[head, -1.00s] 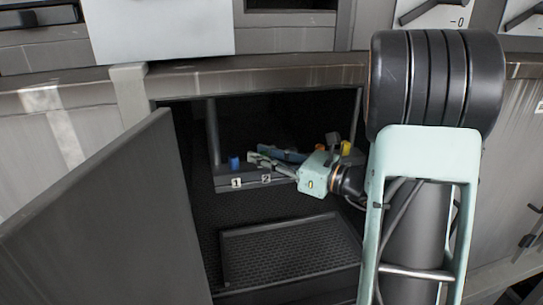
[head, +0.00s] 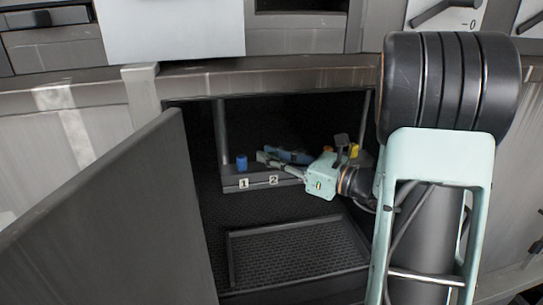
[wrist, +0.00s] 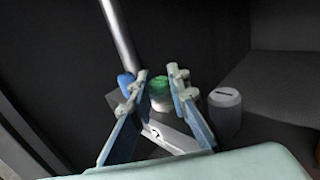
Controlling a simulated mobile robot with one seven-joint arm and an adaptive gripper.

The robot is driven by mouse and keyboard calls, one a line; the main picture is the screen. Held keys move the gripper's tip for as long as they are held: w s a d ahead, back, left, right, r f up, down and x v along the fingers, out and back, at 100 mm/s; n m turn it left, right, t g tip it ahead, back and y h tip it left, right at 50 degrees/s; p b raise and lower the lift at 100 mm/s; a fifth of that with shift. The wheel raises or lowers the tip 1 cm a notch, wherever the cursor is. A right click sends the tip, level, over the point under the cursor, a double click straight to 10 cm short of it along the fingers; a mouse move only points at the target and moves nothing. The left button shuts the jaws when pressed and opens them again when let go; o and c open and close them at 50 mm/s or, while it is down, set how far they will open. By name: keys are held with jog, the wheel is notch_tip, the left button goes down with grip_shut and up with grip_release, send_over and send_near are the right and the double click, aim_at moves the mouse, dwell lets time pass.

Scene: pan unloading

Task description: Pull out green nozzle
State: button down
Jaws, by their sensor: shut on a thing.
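The green nozzle (wrist: 158,85) shows in the wrist view between the two fingers of my gripper (wrist: 160,82). My gripper is shut on it, with a finger on either side. Below it a pale cylindrical part shows, partly hidden by the fingers. In the head view my gripper (head: 264,157) reaches left inside the open cabinet, over the ledge near label 2. The green nozzle cannot be made out there, hidden by the fingers.
A blue nozzle (head: 241,163) stands left of my gripper by label 1. A yellow one (head: 353,151) is to the right. A pale translucent cylinder (wrist: 225,112) stands right of the fingers. A metal post (wrist: 118,35) rises behind. The open door (head: 110,215) bounds the left.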

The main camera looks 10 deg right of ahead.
jog(key=shift+r+p, duration=0.4)
jog(key=shift+r, duration=0.35)
jog(key=shift+r+p, duration=1.55)
jog(key=shift+r, duration=0.65)
